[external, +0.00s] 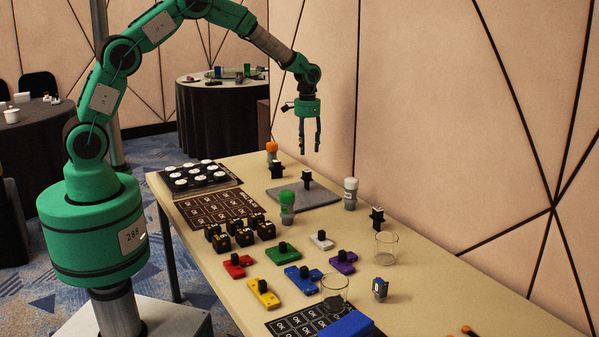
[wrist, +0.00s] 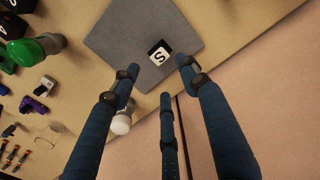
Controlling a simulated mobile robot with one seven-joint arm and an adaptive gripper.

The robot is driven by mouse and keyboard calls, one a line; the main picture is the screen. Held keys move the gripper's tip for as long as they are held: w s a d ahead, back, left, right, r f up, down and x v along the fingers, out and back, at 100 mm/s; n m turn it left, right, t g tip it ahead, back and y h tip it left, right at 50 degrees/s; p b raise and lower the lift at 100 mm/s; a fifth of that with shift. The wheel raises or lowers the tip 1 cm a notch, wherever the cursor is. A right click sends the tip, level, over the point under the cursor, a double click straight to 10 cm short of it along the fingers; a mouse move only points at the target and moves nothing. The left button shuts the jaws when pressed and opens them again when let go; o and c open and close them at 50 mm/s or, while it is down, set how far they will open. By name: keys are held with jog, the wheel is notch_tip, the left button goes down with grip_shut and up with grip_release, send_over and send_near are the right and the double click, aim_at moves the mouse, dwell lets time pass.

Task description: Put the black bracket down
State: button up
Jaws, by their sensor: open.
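In the external view, a small black piece (external: 307,181), which may be the black bracket, stands on the grey mat (external: 290,197). In the wrist view, a small black block with a white face marked S (wrist: 160,53) sits on the grey mat (wrist: 112,38). Similar black pieces stand behind the mat (external: 277,170) and to its right (external: 377,218); I cannot tell for sure which is the bracket. My gripper (external: 310,150) hangs above the mat, fingers downward, open and empty. In the wrist view its fingers (wrist: 159,75) are spread, apart from the block.
A green-capped bottle (external: 287,208), a white-capped bottle (external: 350,194) and an orange-capped bottle (external: 272,152) stand around the mat. Coloured pieces and glasses (external: 386,248) fill the front. The wall (external: 440,130) is close along the table's right side. Bare mat surrounds the block.

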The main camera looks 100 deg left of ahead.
jog(key=shift+r, duration=0.7)
dwell(0.5)
jog(key=d+r+m+t+y, duration=0.1)
jog(key=d+r+m, duration=0.1)
jog(key=d+r, duration=1.2)
jog(key=d+r+m+t, duration=0.1)
jog(key=d+r+m, duration=0.1)
jog(key=d+r, duration=1.2)
jog(key=s+d+r+m+t, duration=0.1)
jog(key=s+d+r, duration=0.1)
jog(key=s+d, duration=0.6)
jog(key=s+d+r+m+t, duration=0.15)
jog(key=s+d, duration=0.25)
jog(key=d, duration=0.8)
jog(key=s+d+f+m, duration=0.1)
jog(key=s+d, duration=0.4)
jog(key=s, duration=0.2)
jog(key=s+d+f+m+t+h, duration=0.1)
jog(key=s+d, duration=0.3)
jog(key=s, duration=0.3)
jog(key=shift+d, duration=0.35)
